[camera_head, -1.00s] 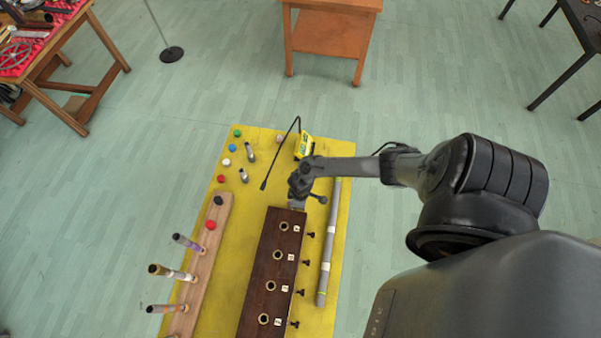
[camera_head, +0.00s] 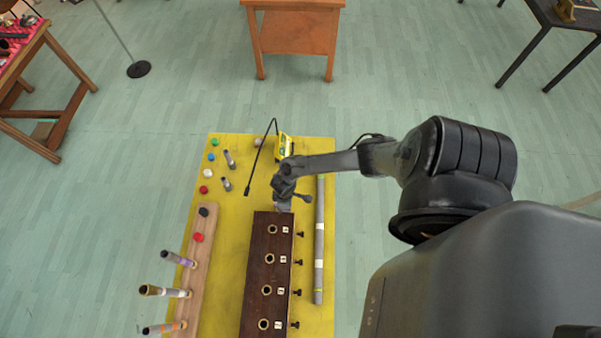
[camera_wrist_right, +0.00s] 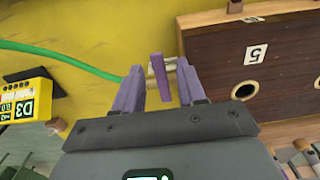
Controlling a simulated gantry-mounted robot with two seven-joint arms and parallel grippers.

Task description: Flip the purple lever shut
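The purple lever (camera_wrist_right: 160,77) stands out between the two purple-tinted fingers of my right gripper (camera_wrist_right: 160,90) in the right wrist view. The fingers are open, with a gap on each side of the lever. A pale fitting and a green hose (camera_wrist_right: 70,62) lie just beyond it, beside the end of the dark wooden box (camera_wrist_right: 222,50). In the head view my right gripper (camera_head: 283,204) is at the far end of this box (camera_head: 268,255), and the lever is hidden there. My left gripper is not in view.
A yellow-black meter (camera_head: 284,147) with a thin black stalk stands behind the gripper. A grey tube (camera_head: 319,250) lies right of the box. A wooden rack (camera_head: 198,255) with upright tubes stands left. Coloured caps lie on the yellow mat (camera_head: 225,220).

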